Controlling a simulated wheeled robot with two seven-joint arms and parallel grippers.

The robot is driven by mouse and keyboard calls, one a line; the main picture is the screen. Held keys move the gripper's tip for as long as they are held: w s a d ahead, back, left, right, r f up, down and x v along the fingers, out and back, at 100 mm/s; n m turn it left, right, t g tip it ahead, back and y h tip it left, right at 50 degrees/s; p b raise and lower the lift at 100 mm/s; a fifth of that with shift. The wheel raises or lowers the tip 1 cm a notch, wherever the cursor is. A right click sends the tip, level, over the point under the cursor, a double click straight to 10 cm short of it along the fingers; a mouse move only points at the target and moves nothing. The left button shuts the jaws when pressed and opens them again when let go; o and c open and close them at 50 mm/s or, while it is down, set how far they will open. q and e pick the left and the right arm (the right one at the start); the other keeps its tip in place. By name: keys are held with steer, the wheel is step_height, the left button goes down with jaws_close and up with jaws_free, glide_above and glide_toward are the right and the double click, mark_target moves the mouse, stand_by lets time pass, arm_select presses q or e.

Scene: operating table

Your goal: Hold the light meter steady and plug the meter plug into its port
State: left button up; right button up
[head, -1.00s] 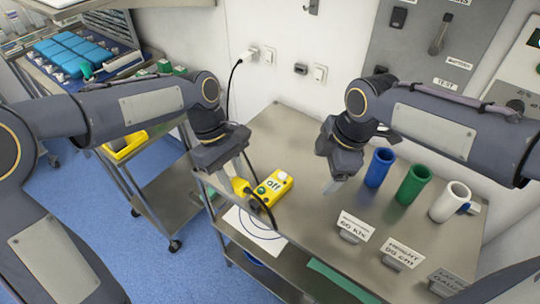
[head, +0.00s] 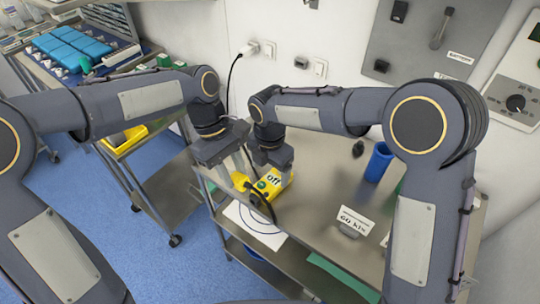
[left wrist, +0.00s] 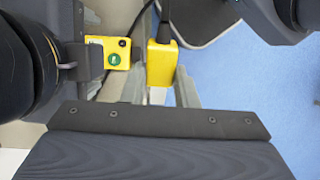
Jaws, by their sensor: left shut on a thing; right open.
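The light meter (head: 268,188) is a yellow box with an "off" display and a green button, lying on the metal table (head: 318,200). It also shows in the left wrist view (left wrist: 107,44), with a small dark round spot on its face. My left gripper (head: 243,174) is shut on the yellow meter plug (head: 239,181), whose black cable trails away. In the left wrist view the plug (left wrist: 161,66) sits beside the meter with a gap between them. My right gripper (head: 278,168) is open at the meter's far side; its fingers are mostly hidden, and contact cannot be told.
A white sheet with blue rings (head: 254,224) lies in front of the meter. A blue cup (head: 378,162) and a label stand (head: 352,224) are to the right. A wall with sockets (head: 268,48) rises behind. My right forearm covers much of the table's right side.

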mark_target(270, 182)
steer(key=shift+f, duration=2.6)
steer(key=c, duration=1.1)
arm_select(q)
steer(key=o, duration=0.4)
arm_select(e)
steer(key=shift+c, duration=1)
arm_select(q)
jaws_close()
steer(key=s+a+f+m+t+y, duration=0.1)
steer(key=s+f+m, duration=0.2)
steer(key=f+m, duration=0.3)
steer(key=s+a+f+m+t+y, duration=0.1)
steer(key=s+a+f+m+y, duration=0.1)
steer(key=f+m, duration=0.5)
steer(key=shift+s+m+t, duration=0.3)
steer(key=shift+s+m, duration=0.15)
steer(key=shift+m, duration=2.05)
